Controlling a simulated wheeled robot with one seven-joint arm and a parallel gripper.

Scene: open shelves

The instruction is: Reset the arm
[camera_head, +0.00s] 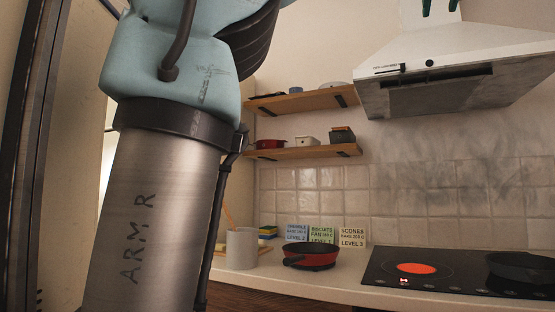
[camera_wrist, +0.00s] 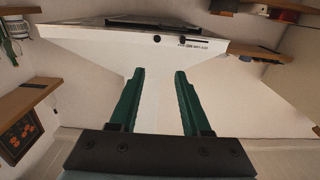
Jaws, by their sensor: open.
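My gripper (camera_wrist: 159,72) shows in the wrist view with two green fingers spread apart and nothing between them. Beyond the fingers is the white range hood (camera_wrist: 100,42). In the head view only the green fingertips of my gripper (camera_head: 440,8) show at the top edge, in front of the upper part of the range hood (camera_head: 470,52). My raised arm fills the left of the head view; its upper links run out of the picture.
Two wooden shelves (camera_head: 300,102) with pots hang left of the hood.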

